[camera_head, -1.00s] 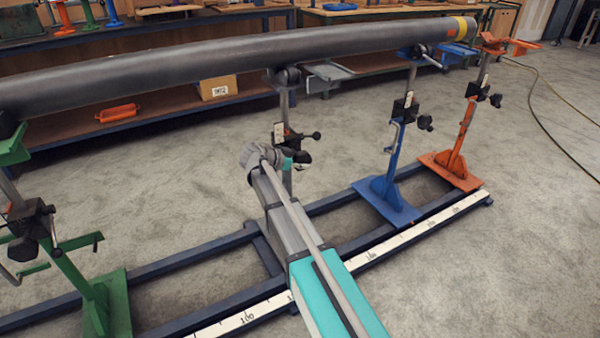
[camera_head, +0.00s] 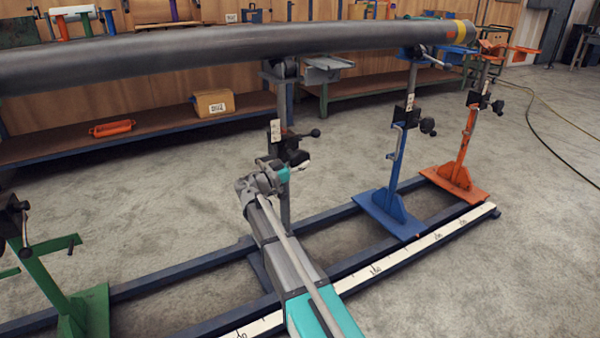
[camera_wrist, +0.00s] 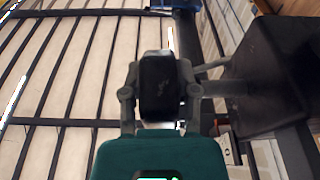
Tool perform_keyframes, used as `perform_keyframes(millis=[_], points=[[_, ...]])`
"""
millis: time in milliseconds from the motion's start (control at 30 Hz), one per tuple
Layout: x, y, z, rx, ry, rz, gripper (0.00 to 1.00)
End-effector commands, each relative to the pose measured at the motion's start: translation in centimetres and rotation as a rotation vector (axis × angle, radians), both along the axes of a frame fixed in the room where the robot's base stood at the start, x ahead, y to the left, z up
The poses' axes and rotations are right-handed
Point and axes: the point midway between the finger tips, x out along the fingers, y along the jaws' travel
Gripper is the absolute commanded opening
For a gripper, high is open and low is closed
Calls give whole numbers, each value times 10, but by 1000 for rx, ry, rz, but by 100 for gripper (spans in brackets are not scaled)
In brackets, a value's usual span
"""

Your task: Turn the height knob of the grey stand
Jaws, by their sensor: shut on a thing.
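The grey stand (camera_head: 284,104) is upright in the middle of the head view, under the large dark pipe (camera_head: 200,55). A black lever with a ball end (camera_head: 314,133) sticks out to the right of its column. My gripper (camera_head: 299,159) is at the column, below that lever, and small in this view. In the wrist view, the black height knob (camera_wrist: 160,85) sits between the two fingers of my gripper (camera_wrist: 159,92), which are shut on it. A shaft runs from the knob to a dark clamp block (camera_wrist: 270,75) on the right. The knob's far side is hidden.
A blue stand (camera_head: 395,170) and an orange stand (camera_head: 465,150) stand to the right. A green stand (camera_head: 50,270) is at the left. Dark rails and a white scale (camera_head: 420,240) run along the floor. Workbenches line the back.

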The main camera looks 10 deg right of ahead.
Motion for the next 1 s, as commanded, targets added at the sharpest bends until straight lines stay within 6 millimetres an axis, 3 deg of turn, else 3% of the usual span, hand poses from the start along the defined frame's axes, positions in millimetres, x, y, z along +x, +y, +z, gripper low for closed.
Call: perform_keyframes(millis=[767, 800, 933, 1000], points=[[-2, -2, 1, -101, -34, -4, 0], [-2, -2, 1, -101, -34, -4, 47], [-1, -1, 1, -101, -33, -3, 71], [-1, -1, 1, -101, -33, -2, 74]])
